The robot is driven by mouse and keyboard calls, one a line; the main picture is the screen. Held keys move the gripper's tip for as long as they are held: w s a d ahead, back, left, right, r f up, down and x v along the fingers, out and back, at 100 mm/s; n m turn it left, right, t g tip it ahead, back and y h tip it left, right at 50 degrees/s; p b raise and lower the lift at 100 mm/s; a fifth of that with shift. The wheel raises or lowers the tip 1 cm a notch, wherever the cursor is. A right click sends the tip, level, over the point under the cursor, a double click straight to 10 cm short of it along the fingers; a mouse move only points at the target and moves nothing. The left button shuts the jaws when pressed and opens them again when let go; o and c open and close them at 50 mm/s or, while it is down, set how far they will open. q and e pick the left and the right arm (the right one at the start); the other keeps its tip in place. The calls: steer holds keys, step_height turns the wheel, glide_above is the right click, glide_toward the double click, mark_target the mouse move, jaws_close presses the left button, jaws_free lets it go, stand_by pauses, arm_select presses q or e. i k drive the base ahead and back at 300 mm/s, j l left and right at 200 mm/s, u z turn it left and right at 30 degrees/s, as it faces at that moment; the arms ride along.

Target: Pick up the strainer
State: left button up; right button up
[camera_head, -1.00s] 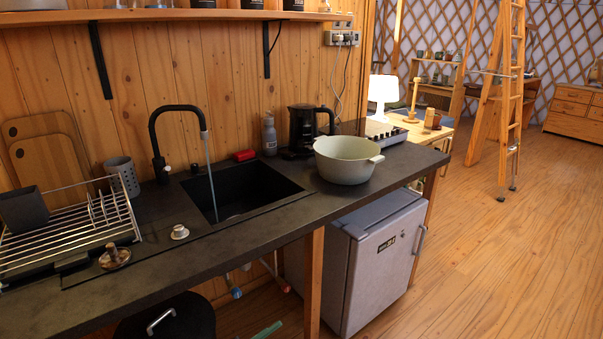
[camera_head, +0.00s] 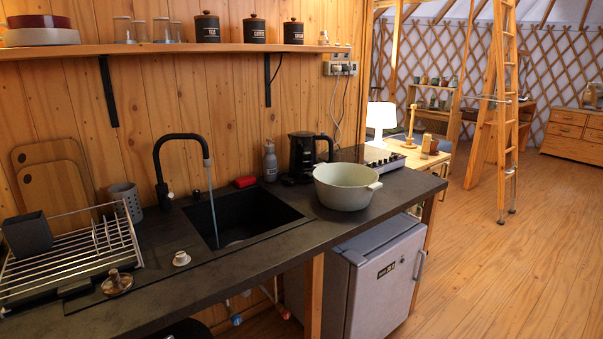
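No thing in view is clearly a strainer. A small round metallic piece with a knob (camera_head: 117,282) lies on the dark counter (camera_head: 232,275) in front of the dish rack. A small white piece (camera_head: 181,258) sits on the counter, left of the black sink (camera_head: 245,216). A large pale bowl-like pot with a side handle (camera_head: 345,187) stands on the counter right of the sink; I see no holes in it. Neither of my grippers is in view.
The black tap (camera_head: 172,146) arches over the sink. A wire dish rack (camera_head: 70,260) and a grey perforated cup (camera_head: 126,202) are at the left. A black kettle (camera_head: 303,155) stands behind the pot. A fridge (camera_head: 380,280) is under the counter. The wooden floor at right is open.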

mark_target(118, 284)
steer(key=i+j+u, duration=0.2)
steer(key=u, duration=0.15)
steer(key=i+j+u, duration=0.25)
steer(key=u, duration=0.15)
